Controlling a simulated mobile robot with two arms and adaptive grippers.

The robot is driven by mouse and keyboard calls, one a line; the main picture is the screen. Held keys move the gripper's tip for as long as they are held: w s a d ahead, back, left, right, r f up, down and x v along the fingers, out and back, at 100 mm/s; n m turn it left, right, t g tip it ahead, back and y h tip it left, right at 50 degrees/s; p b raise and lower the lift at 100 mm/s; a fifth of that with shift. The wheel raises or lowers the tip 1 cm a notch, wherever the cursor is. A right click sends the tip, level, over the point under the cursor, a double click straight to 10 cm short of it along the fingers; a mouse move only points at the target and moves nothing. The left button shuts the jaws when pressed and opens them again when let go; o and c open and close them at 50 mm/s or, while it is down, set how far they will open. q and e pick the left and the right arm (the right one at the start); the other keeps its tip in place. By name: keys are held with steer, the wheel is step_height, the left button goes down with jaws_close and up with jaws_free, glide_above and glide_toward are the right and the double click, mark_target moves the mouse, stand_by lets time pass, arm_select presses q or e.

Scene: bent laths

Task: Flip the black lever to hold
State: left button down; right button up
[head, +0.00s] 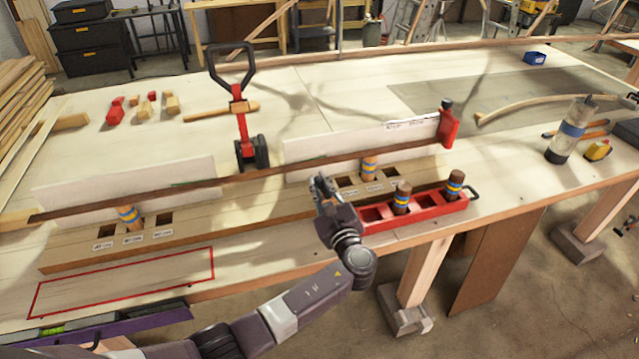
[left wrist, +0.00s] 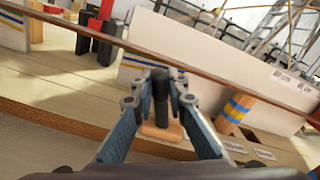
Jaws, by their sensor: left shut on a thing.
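My left gripper (head: 322,190) is over the front of the bench, beside the wooden rail with square holes. In the left wrist view its two fingers (left wrist: 172,100) close around an upright black lever (left wrist: 178,92), which rises from a small light wooden base (left wrist: 163,131). In the head view the gripper hides this lever. No "hold" marking is readable. A long dark lath (head: 300,168) runs just behind the gripper, lying along the rail and past pegs with blue and yellow bands, such as this peg (head: 130,217). My right gripper is in neither view.
A red tray (head: 375,214) with banded pegs stands right of the gripper. Behind the lath are a red stand with a black loop handle (head: 232,65) and white upright boards (head: 340,140). A red-outlined area (head: 125,280) of the bench at front left is clear.

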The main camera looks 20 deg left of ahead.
arm_select(q)
steer(key=shift+w+d+r+m+p, duration=0.2)
steer(key=shift+d+m+p, duration=0.1)
steer(key=shift+m+p, duration=0.25)
steer(key=shift+w+d+r+m+p, duration=0.15)
steer(key=shift+d+m+p, duration=0.15)
steer(key=shift+m, duration=0.35)
steer(key=m, duration=0.1)
steer(key=w+d+m+p, duration=0.1)
steer(key=shift+d+m, duration=0.1)
steer(key=shift+m, duration=0.2)
steer(key=m, duration=0.1)
steer(key=d+m, duration=0.1)
steer(key=m, duration=0.1)
steer(key=shift+w+d+f+p, duration=0.2)
steer(key=shift+w+f+p, duration=0.05)
steer(key=shift+w+p, duration=0.15)
steer(key=shift+w+d+f+m, duration=0.25)
steer(key=shift+d+m, duration=0.15)
steer(key=shift+m, duration=0.5)
steer(key=c, duration=1.9)
jaws_free()
steer(key=shift+s+d, duration=0.1)
steer(key=v, duration=1.1)
steer(key=shift+s+d, duration=0.25)
steer(key=shift+s, duration=0.05)
